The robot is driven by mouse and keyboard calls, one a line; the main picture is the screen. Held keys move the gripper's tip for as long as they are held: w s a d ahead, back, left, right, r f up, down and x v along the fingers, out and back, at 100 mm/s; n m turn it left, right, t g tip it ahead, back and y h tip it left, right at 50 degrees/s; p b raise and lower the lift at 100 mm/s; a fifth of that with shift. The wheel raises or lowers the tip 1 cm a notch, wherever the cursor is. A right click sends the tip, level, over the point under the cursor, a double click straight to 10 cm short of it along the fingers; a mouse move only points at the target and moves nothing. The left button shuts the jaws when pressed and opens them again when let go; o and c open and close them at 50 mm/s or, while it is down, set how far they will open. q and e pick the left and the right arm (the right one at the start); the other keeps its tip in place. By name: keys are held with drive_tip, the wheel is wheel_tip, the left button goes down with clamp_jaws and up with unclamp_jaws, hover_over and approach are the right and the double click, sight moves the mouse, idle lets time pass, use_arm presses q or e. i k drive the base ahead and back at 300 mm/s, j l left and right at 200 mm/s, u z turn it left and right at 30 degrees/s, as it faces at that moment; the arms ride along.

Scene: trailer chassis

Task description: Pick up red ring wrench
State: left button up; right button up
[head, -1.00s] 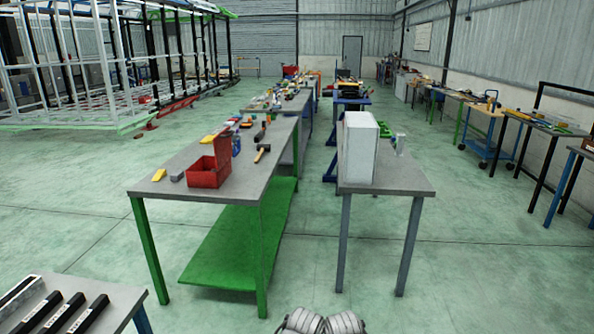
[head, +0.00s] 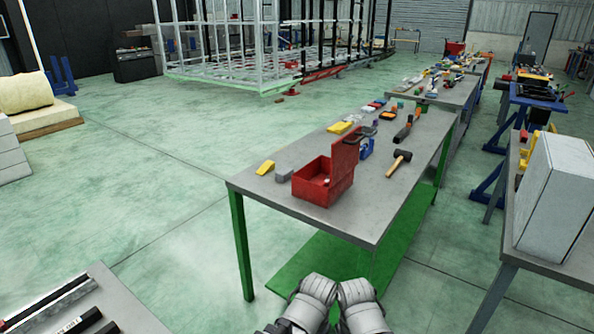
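I cannot make out a red ring wrench in this view. Tools lie on the green-legged workbench (head: 359,226), among them a black-headed hammer (head: 399,160) with a wooden handle and several small items too small to name. An open red toolbox (head: 318,186) stands near the bench's front left corner, and most of its inside is hidden. Two pale grey parts of my own arms show at the bottom centre. No gripper fingers are in view.
A yellow wedge-shaped item (head: 265,168) and a grey block (head: 284,174) lie beside the toolbox. A large white box (head: 556,200) stands on a table at the right. Another table (head: 129,304) is at the lower left. The floor (head: 160,200) left of the bench is clear.

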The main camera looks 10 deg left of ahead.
sight(324, 184)
drive_tip(key=i+u, duration=0.15)
drive_tip(key=i, duration=0.35)
drive_tip(key=i+j+z, duration=0.2)
drive_tip(key=i+z, duration=0.3)
